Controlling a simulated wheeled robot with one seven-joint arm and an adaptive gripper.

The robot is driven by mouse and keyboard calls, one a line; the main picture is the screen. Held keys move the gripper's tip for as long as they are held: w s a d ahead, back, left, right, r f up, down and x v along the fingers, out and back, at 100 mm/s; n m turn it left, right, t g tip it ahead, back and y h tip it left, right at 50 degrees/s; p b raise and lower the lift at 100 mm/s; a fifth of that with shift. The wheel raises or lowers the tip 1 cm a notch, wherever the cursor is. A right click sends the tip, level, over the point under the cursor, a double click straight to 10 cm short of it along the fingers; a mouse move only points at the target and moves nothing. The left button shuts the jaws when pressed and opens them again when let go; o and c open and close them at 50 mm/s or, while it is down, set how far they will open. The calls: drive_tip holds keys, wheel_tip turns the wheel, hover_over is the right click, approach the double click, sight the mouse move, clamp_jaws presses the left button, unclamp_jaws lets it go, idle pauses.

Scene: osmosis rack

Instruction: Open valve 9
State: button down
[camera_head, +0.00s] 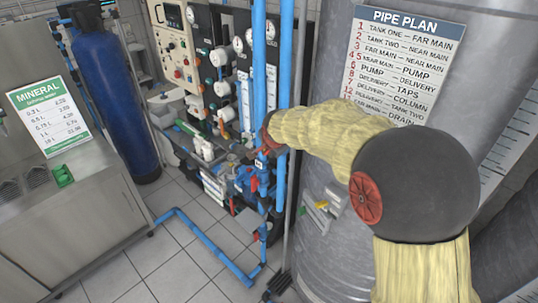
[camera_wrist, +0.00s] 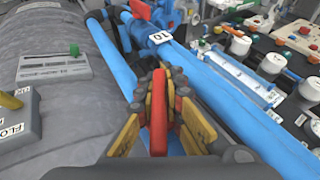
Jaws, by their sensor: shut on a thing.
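In the wrist view, my gripper (camera_wrist: 160,95) has its yellow-padded fingers closed around a red lever handle (camera_wrist: 158,125). The handle stands between the fingers, roughly in line with the blue pipe (camera_wrist: 110,60) behind it. I cannot see a number tag on this valve; its body is hidden by my fingers. Farther off, a blue valve with a red handle (camera_wrist: 141,10) carries a white tag reading 10 (camera_wrist: 160,37). In the head view, my arm reaches left to the pipes, and the fingers and held handle cannot be made out clearly.
A large grey tank (camera_head: 330,250) with a pipe plan sign (camera_head: 405,60) stands close on the right. Gauges and a control panel (camera_head: 175,45) are behind the pipes. A blue pipe (camera_head: 210,245) runs low across the tiled floor, which is otherwise open at left.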

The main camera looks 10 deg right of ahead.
drive_tip(key=shift+s+f, duration=0.1)
drive_tip(key=shift+f, duration=0.05)
drive_tip(key=g, duration=0.1)
drive_tip(key=g+h+p, duration=0.1)
drive_tip(key=shift+s+d+n+g+h, duration=0.15)
drive_tip(key=shift+s+n+g+h, duration=0.15)
drive_tip(key=shift+s, duration=0.05)
drive_tip(key=shift+s+d+f+g+h+p, duration=0.2)
drive_tip(key=shift+s+g+h+p, duration=0.1)
drive_tip(key=shift+g+p, duration=0.2)
drive_tip(key=shift+s+d+f+g+h+p, duration=0.1)
drive_tip(key=shift+s+f+g+h+p, duration=0.1)
drive_tip(key=shift+g+h+p, duration=0.25)
drive_tip(key=shift+s+d+f, duration=0.1)
drive_tip(key=shift+d+f, duration=0.05)
drive_tip(key=shift+f, duration=0.1)
drive_tip(key=c, duration=2)
unclamp_jaws()
drive_tip(key=shift+c, duration=0.2)
drive_tip(key=shift+o, duration=0.7)
drive_tip(key=shift+s+d+r, duration=0.15)
drive_tip(key=shift+w+r, duration=0.2)
drive_tip(key=shift+w, duration=0.05)
